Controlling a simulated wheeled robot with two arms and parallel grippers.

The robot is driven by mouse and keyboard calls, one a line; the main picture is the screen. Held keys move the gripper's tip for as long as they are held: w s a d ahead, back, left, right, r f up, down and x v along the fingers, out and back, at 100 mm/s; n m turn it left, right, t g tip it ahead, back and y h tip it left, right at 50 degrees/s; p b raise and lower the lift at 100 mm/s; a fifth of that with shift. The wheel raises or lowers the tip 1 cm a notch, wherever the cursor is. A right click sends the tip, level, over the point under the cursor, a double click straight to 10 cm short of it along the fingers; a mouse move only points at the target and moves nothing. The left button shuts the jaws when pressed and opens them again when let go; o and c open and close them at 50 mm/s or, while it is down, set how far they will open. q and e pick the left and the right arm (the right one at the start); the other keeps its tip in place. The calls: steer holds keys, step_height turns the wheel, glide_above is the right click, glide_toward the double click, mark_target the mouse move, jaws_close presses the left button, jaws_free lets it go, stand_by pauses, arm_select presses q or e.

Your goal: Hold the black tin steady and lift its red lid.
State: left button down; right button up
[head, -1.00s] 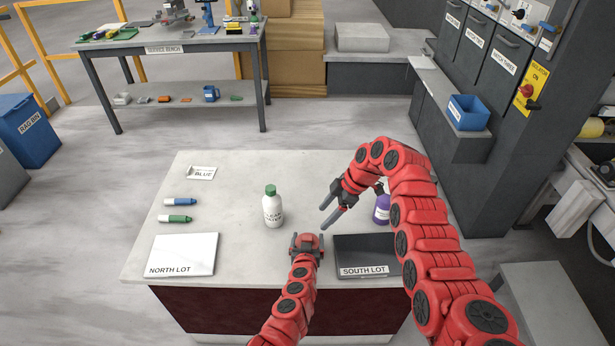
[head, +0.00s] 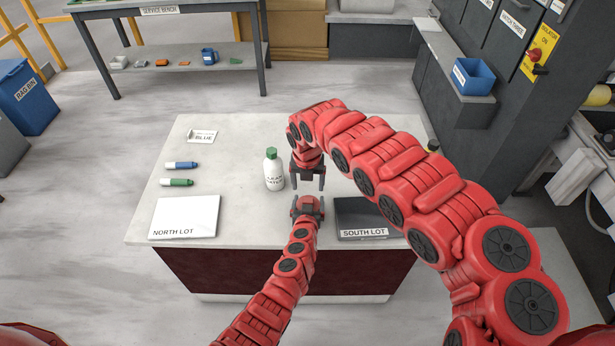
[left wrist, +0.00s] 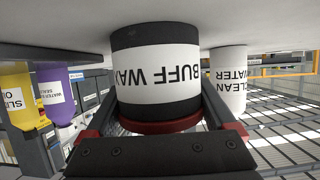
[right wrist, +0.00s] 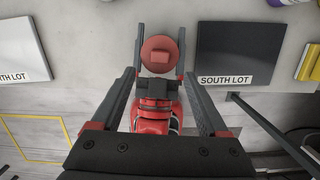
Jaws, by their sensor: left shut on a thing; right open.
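The black tin (left wrist: 155,70) has a white BUFF WAX label and appears upside down in the left wrist view, with its red lid (left wrist: 158,126) lowest in the picture. My left gripper (head: 308,203) is shut on the tin, one finger on each side. In the right wrist view the round lid (right wrist: 157,52) shows between the left fingers and looks seated. My right gripper (head: 308,185) is open and empty, pointing down near the tin, its fingers spread in the right wrist view (right wrist: 160,78). In the head view the grippers hide most of the tin.
A white CLEAN WATER bottle (head: 273,172) stands close left of the right gripper. A NORTH LOT panel (head: 184,215) and a dark SOUTH LOT panel (head: 358,210) lie on the slab (head: 235,215). Blue (head: 181,165) and green (head: 177,182) markers lie left. Purple (left wrist: 60,92) and yellow (left wrist: 22,105) bottles stand nearby.

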mark_target(308, 200)
steer(key=f, duration=0.6)
steer(key=shift+w+a+f, duration=0.15)
steer(key=shift+w+f, duration=0.05)
steer(key=shift+w, duration=0.2)
steer(key=shift+w+d+f, duration=0.1)
steer(key=shift+f, duration=0.35)
steer(key=shift+w+d+f, duration=0.1)
steer(key=shift+f, duration=0.35)
jaws_close()
